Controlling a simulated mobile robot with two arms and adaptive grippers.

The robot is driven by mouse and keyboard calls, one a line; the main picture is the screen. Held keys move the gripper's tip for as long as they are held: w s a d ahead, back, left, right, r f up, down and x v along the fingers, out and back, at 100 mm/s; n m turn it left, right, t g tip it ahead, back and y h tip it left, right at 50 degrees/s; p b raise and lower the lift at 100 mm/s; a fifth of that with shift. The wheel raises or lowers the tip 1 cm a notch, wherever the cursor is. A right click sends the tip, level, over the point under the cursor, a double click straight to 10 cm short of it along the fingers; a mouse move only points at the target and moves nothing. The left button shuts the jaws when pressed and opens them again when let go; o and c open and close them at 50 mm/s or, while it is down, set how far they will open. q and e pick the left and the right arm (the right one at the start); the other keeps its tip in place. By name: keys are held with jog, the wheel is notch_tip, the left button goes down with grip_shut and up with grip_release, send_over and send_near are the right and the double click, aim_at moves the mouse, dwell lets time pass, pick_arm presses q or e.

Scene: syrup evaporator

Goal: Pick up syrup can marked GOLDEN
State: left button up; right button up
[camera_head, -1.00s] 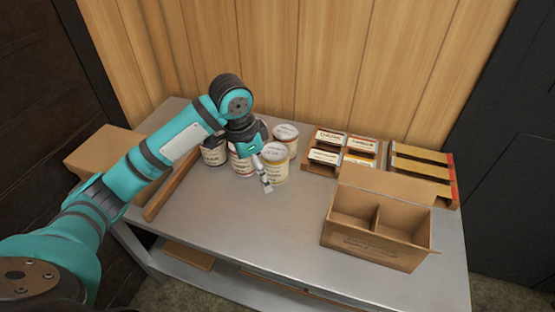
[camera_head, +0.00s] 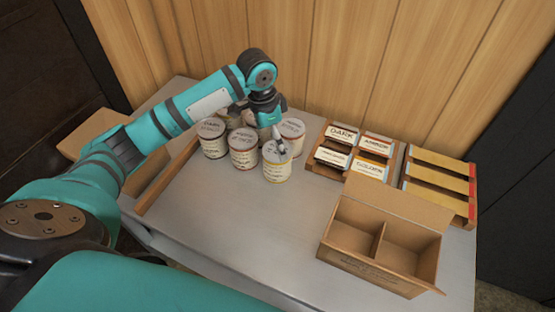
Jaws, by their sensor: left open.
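Several white syrup cans stand upright in a cluster at the left middle of the table. The front right can (camera_head: 277,165) has a yellowish band, which may be the GOLDEN one; its lettering is too small to read surely. A can with dark lettering (camera_head: 213,140) and a can with a reddish band (camera_head: 243,150) stand to its left, and another can (camera_head: 293,130) stands behind it to the right. My left gripper (camera_head: 266,122) is open above the cluster, one finger reaching down over the front right can's lid. It partly hides the rear cans. My right gripper is not in view.
A wooden rack (camera_head: 325,172) with labelled cards stands behind right, beside a slatted rack (camera_head: 462,206). An open two-compartment cardboard box (camera_head: 372,272) stands at front right. A wooden strip (camera_head: 165,178) edges the left side. The table's front middle (camera_head: 255,225) is clear.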

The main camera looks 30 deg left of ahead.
aim_at(275, 150)
pick_arm(q)
jog(key=f, duration=0.3)
jog(key=shift+w+d+f, duration=0.15)
jog(key=shift+w, duration=0.15)
jog(key=shift+w+f, duration=0.1)
jog(key=shift+f, duration=0.5)
jog(key=shift+f+p, duration=0.2)
jog(key=shift+p, duration=0.1)
jog(key=f, duration=0.2)
jog(key=f+p, duration=0.1)
jog(key=f, duration=0.1)
jog(key=shift+d+f, duration=0.2)
jog(key=shift+f, duration=0.2)
jog(key=c, duration=1.5)
jog(key=shift+w, duration=0.15)
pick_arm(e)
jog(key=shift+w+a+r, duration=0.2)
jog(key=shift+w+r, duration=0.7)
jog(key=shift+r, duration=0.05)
